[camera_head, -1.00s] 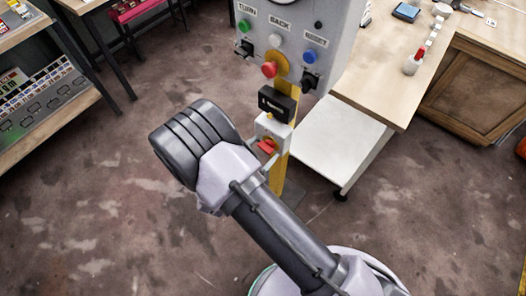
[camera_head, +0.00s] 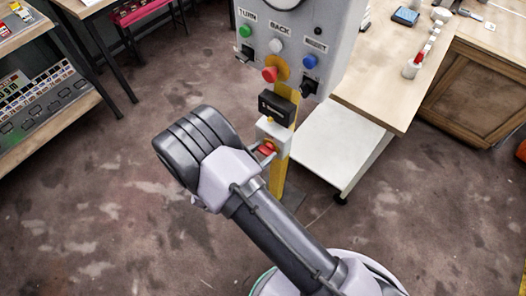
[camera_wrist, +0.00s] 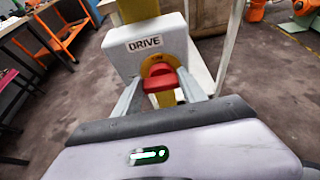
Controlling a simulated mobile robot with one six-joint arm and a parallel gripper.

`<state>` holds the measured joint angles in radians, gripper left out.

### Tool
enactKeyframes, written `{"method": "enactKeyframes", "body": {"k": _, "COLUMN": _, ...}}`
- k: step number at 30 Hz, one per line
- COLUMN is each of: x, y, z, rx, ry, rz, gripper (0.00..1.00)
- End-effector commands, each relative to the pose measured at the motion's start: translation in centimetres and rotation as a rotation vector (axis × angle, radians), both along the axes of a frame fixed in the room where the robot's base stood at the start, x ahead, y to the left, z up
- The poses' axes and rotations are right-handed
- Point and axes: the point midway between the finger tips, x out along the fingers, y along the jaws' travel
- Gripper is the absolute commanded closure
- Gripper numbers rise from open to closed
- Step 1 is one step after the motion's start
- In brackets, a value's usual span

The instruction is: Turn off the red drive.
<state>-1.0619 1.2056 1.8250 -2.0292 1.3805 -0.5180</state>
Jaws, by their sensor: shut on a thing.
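The red drive knob (camera_wrist: 160,80) sits on a yellow round plate (camera_wrist: 158,62) on a light grey box labelled DRIVE (camera_wrist: 146,44). In the head view the knob (camera_head: 268,149) shows on the small white box (camera_head: 272,130) on the yellow post, partly hidden by my gripper. My gripper (camera_wrist: 160,90) reaches in from below in the wrist view, with one finger on each side of the knob, shut on it.
Above the drive box is a black unit (camera_head: 277,108). Higher up is a grey control panel (camera_head: 297,45) with buttons and a red knob (camera_head: 270,74). A white low shelf (camera_head: 335,145) and wooden bench (camera_head: 395,85) stand to the right. The floor at left is open.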

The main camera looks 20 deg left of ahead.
Motion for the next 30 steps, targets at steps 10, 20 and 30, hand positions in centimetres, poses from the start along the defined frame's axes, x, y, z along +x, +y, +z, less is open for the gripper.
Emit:
{"method": "enactKeyframes", "body": {"k": 10, "x": 0.0, "y": 0.0, "z": 0.0, "rx": -0.010, "ry": 0.004, "rz": 0.001, "gripper": 0.37}}
{"method": "enactKeyframes", "body": {"k": 20, "x": 0.0, "y": 0.0, "z": 0.0, "rx": -0.009, "ry": 0.004, "rz": 0.001, "gripper": 0.29}}
{"method": "enactKeyframes", "body": {"k": 30, "x": -6.3, "y": 2.8, "z": 3.3, "rx": -0.009, "ry": 0.004, "rz": 0.008, "gripper": 0.29}}
